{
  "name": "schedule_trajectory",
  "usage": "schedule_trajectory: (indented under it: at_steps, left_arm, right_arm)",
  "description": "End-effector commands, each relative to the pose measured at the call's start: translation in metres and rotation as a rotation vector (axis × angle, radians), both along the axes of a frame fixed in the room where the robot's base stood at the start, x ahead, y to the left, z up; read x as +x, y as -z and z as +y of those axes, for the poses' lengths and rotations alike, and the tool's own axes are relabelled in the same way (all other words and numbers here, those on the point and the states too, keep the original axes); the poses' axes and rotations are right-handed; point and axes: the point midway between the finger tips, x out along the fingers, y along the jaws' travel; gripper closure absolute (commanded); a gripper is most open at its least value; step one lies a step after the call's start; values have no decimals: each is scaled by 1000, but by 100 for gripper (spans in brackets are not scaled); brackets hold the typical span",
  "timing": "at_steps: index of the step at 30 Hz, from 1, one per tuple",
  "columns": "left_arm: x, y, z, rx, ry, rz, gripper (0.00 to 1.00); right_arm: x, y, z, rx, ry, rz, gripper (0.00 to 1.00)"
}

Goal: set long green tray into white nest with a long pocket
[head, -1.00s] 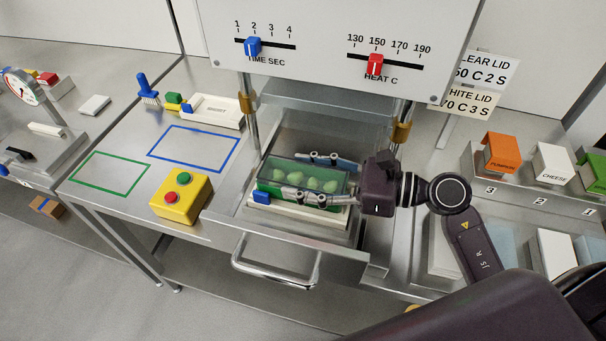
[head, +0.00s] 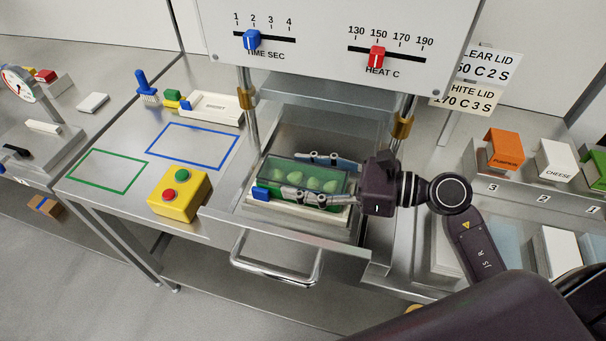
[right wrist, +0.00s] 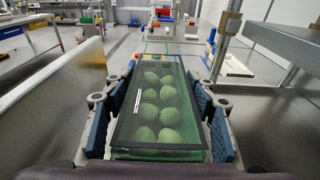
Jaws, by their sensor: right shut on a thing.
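My left gripper is not in view.
The open steel drawer (head: 355,246) has a front handle (head: 275,277). Two posts stand behind it under the slider panel (head: 330,45). A yellow button box (head: 180,195) stands left of the drawer. Another white nest (head: 211,109) lies at the back left. Blue and green outlines mark clear counter.

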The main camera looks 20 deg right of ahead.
Motion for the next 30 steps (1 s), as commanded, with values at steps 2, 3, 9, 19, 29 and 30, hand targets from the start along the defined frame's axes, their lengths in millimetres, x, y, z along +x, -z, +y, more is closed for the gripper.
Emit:
schedule_trajectory:
  at_steps: [2,3,9,19,29,30]
  left_arm:
    - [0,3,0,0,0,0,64]
    - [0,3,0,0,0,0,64]
    - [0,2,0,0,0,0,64]
    - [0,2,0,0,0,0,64]
    - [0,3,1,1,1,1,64]
    - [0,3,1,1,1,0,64]
  right_arm:
    - [0,2,0,0,0,-1,79]
    - [0,2,0,1,0,-2,79]
    - [0,1,0,1,0,-2,79]
    - [0,2,0,0,0,-1,28]
    - [-10,1,-15,-3,1,3,28]
    - [-14,1,-21,-3,1,4,28]
